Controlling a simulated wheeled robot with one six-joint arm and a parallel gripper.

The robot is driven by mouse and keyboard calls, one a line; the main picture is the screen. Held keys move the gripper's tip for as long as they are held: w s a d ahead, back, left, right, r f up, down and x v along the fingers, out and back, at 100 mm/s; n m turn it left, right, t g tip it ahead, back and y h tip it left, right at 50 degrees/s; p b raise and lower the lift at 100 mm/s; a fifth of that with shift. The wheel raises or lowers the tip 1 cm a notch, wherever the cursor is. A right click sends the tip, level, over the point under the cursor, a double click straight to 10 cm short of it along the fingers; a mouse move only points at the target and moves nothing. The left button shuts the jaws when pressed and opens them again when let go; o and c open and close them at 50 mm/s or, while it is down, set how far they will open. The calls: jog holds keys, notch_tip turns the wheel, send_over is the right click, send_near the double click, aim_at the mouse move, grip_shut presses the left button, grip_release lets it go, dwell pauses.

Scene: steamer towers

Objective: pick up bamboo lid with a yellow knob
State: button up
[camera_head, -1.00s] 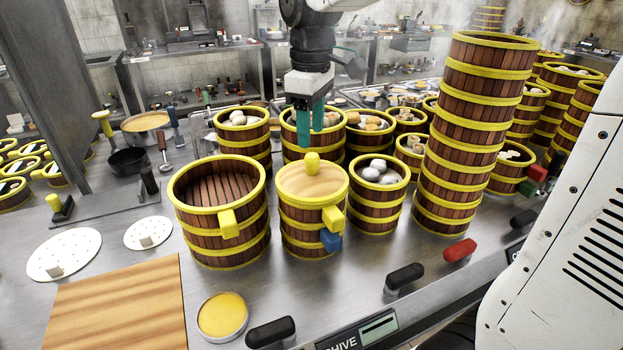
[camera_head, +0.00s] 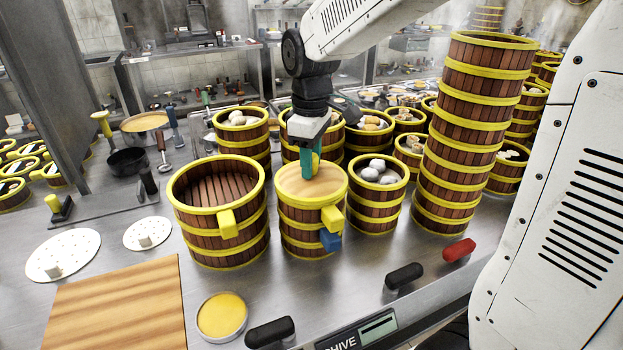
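The round bamboo lid (camera_head: 290,183) is pale wood with a yellow knob (camera_head: 315,163) at its middle. It lies on a brown steamer (camera_head: 303,240) with yellow bands, a yellow handle and a blue tab, just right of the picture's centre-left. My gripper (camera_head: 311,168) points down over the lid, with its green fingers at the knob. One finger covers the knob's left side, and a little yellow shows beside it. Whether the fingers press on the knob is too small to tell. The lid sits flat on the steamer rim.
An open empty steamer (camera_head: 222,240) stands close to the left. A steamer of pale buns (camera_head: 375,213) stands close to the right, with a tall steamer stack (camera_head: 462,130) beyond it. More filled steamers stand behind. A wooden board (camera_head: 115,305) and perforated white discs (camera_head: 63,254) lie at left.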

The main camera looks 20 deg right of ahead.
grip_shut()
jog(key=shift+r, duration=0.45)
jog(key=r, duration=0.2)
jog(key=shift+s+r, duration=0.25)
jog(key=shift+r, duration=0.15)
jog(key=s+a+r, duration=0.1)
jog(key=s+a, duration=0.1)
jog(key=s, duration=1.3)
jog(key=shift+s+r, duration=0.15)
jog(key=shift+s, duration=0.05)
jog(key=shift+c, duration=1.5)
grip_release()
grip_shut()
